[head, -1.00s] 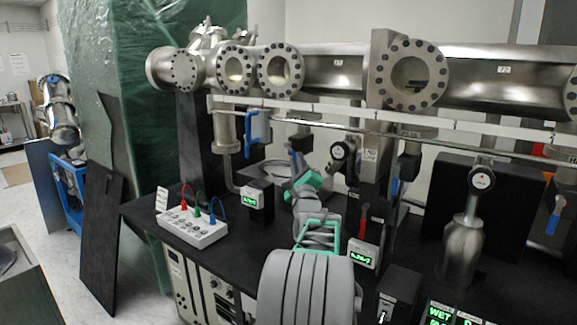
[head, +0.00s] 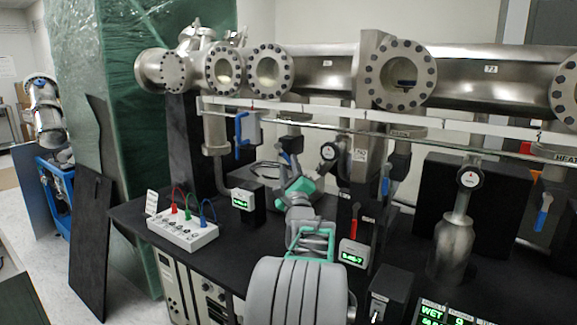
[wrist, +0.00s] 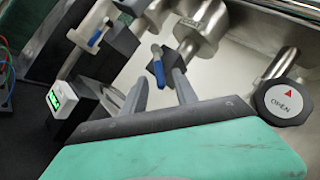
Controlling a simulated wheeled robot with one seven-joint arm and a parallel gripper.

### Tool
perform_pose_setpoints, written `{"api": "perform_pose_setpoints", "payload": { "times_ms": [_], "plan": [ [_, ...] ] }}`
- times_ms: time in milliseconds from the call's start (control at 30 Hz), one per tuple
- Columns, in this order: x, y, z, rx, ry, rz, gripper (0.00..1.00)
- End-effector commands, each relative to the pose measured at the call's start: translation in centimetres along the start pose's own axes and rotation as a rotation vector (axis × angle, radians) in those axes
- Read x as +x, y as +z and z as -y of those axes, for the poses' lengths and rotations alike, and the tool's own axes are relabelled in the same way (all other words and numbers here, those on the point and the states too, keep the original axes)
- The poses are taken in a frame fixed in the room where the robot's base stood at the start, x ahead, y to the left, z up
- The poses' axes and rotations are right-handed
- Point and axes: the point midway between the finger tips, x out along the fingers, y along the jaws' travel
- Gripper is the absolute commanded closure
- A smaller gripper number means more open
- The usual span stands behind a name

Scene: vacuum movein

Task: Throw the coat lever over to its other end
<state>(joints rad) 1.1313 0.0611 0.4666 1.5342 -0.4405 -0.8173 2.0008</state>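The lever ahead of my gripper has a blue handle (wrist: 158,70) on a metal valve; the tag above it (wrist: 190,22) seems to read COAT. The handle hangs downward, slightly tilted, in the wrist view. In the head view the blue handle (head: 285,158) is small and partly hidden by my gripper. My gripper (wrist: 160,88) is open, its two grey fingers pointing up at the valve. The handle's lower end shows between the fingertips; I cannot tell whether they touch it. In the head view my gripper (head: 288,168) is over the black bench.
A black round OPEN knob (wrist: 285,102) is close on the right. Another blue-handled valve (wrist: 97,38) and a small green display box (wrist: 62,98) are on the left. A white box with coloured cables (head: 183,233) stands on the bench. A steel pipe runs above.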

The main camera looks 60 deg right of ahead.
Motion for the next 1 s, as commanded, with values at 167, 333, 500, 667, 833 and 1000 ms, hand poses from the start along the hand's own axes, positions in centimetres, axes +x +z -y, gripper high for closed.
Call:
{"api": "perform_pose_setpoints", "payload": {
  "times_ms": [167,333,500,667,833,1000],
  "plan": [
    [-3.9,-0.2,-0.1,0.0,-0.002,-0.002,0.65],
    [-5.6,-0.1,0.0,0.0,-0.001,-0.001,0.65],
    [-5.7,-0.1,0.0,0.0,-0.001,-0.001,0.65],
    [-5.7,0.7,-1.1,-0.024,0.029,0.003,0.74],
    [-8.1,8.3,-12.2,-0.328,0.357,0.075,0.88],
    [-23.3,18.3,-27.6,-0.985,0.914,0.477,1.0]
  ]
}}
